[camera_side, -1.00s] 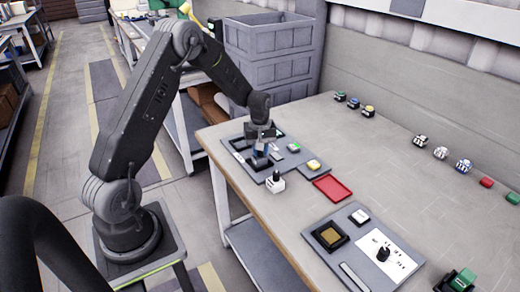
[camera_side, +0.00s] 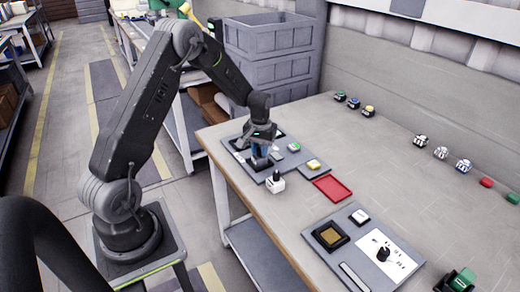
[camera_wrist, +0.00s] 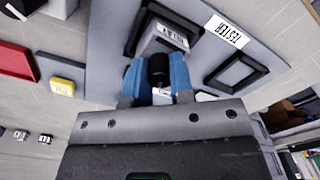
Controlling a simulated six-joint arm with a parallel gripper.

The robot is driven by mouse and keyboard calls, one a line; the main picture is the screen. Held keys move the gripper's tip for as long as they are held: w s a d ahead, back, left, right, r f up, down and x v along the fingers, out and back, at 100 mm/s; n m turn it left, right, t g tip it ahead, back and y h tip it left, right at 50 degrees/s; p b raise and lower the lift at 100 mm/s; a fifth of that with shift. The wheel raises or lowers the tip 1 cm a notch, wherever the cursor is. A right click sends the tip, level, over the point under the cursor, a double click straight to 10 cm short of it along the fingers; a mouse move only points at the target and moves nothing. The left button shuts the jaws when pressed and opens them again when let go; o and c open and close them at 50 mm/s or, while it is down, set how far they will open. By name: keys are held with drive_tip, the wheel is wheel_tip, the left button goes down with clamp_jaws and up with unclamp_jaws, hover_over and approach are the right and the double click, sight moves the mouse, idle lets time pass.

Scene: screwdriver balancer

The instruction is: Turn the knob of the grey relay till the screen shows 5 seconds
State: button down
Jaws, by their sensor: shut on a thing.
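My gripper (camera_wrist: 158,75) points down at the grey tester board (camera_side: 232,162) on the near-left part of the table. Its blue fingers are shut on the black knob (camera_wrist: 158,64) of the grey relay (camera_wrist: 155,47). The relay sits in a black holder on the board. A small screen (camera_wrist: 173,37) with dark characters shows on the relay beyond the knob, but I cannot read its value. In the side view my gripper (camera_side: 261,158) hides most of the relay and knob.
A black square frame (camera_wrist: 236,74) and a TESTER label lie beside the relay. A yellow-topped button (camera_side: 314,164), a green button (camera_side: 294,147) and a white block with a black knob (camera_side: 275,183) are close by. A red tray (camera_side: 332,188) lies to the right.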

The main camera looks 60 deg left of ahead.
drive_tip(key=shift+m, duration=1.2)
idle(1.2)
drive_tip(key=c, duration=1)
unclamp_jaws()
drive_tip(key=shift+r, duration=0.1)
wheel_tip(320, 180, up, 14)
drive_tip(key=shift+f, duration=0.15)
wheel_tip(320, 180, down, 14)
drive_tip(key=shift+r, duration=0.25)
